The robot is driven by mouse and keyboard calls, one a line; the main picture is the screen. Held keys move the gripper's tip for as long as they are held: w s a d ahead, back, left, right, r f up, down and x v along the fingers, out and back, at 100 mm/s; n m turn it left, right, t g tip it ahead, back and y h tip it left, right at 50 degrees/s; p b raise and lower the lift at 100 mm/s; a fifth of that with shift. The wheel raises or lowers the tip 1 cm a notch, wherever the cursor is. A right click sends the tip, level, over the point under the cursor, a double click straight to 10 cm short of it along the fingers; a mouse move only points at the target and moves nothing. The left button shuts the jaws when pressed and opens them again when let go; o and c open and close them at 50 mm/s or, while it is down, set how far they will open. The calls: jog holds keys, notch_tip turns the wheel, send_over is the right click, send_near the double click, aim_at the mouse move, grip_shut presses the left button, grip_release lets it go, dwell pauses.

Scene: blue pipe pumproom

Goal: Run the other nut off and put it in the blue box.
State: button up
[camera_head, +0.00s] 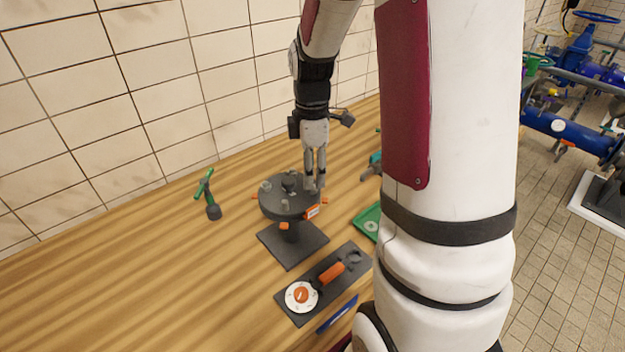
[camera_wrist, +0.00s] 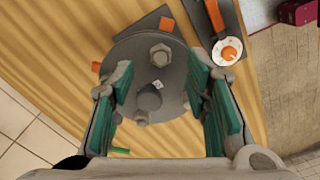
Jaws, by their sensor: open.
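A dark round flange (camera_head: 290,200) stands on a square-based stand on the wooden bench. A smaller piece (camera_wrist: 140,120) sits near the lower rim. My gripper (camera_head: 314,184) points down over the flange's right side. In the wrist view its green-padded fingers (camera_wrist: 163,88) are spread, with nothing clamped between them. A narrow blue piece (camera_head: 337,313) shows at the bench's front; I cannot tell whether it is the box.
A dark board (camera_head: 322,287) with a white-and-orange round piece (camera_head: 302,295) and an orange handle lies before the stand. A green tray (camera_head: 367,223) is partly behind my arm.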

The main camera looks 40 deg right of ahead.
jog(key=shift+f, duration=1.9)
grip_shut()
jog(key=shift+s+p, duration=0.15)
jog(key=shift+p, duration=0.2)
